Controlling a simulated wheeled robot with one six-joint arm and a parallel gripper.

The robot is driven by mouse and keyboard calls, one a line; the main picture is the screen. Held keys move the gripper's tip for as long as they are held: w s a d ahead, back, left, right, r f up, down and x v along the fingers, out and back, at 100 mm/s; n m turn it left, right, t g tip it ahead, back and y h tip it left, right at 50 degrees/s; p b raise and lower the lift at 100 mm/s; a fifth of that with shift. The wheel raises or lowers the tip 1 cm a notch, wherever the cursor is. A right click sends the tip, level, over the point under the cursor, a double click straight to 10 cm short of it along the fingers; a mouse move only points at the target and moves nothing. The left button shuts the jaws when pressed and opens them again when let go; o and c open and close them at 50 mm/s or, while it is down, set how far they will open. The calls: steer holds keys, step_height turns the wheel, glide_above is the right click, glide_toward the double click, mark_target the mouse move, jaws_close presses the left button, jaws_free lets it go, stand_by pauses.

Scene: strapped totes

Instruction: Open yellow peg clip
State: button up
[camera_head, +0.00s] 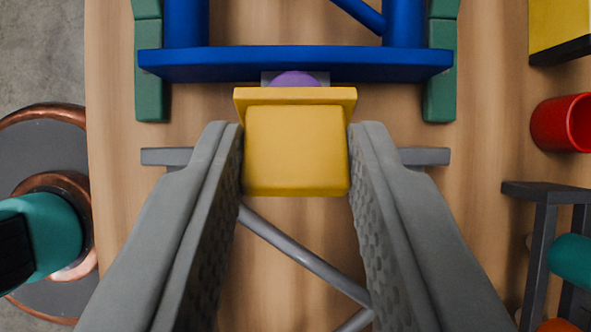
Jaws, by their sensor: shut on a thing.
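The yellow peg clip (296,150) is a squarish yellow block with a wider yellow plate at its far edge. It sits in the middle of the view, in front of a blue bar (296,64). A purple rounded piece (296,79) shows just behind the plate. My gripper (296,158) has one grey textured finger on each side of the yellow block, and both touch its sides. It is shut on the block. The lower parts of the clip and what lies under it are hidden.
Green posts (439,72) flank the blue frame. Grey rods (300,253) run below the clip. At right are a red cylinder (561,123), a dark grey stand (545,195) and a yellow-and-black block (560,27). A copper-rimmed round base (40,140) is at left. Wooden surface shows between them.

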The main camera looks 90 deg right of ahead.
steer(key=shift+d+f+y, duration=0.45)
steer(key=shift+d+y, duration=0.35)
steer(key=shift+y, duration=0.7)
steer(key=shift+d+f+y, duration=0.4)
steer(key=shift+d+y, duration=0.45)
steer(key=shift+y, duration=0.65)
steer(key=shift+d+f+y, duration=0.45)
steer(key=shift+d+y, duration=0.35)
steer(key=shift+y, duration=0.7)
steer(key=o, duration=1)
steer(key=shift+d, duration=0.1)
steer(key=d, duration=0.4)
steer(key=d+r, duration=0.1)
steer(key=d, duration=0.2)
steer(key=d+r, duration=0.1)
steer(key=d, duration=0.3)
steer(key=shift+s+d+r, duration=0.1)
steer(key=shift+s+d, duration=0.15)
steer(key=shift+d, duration=0.05)
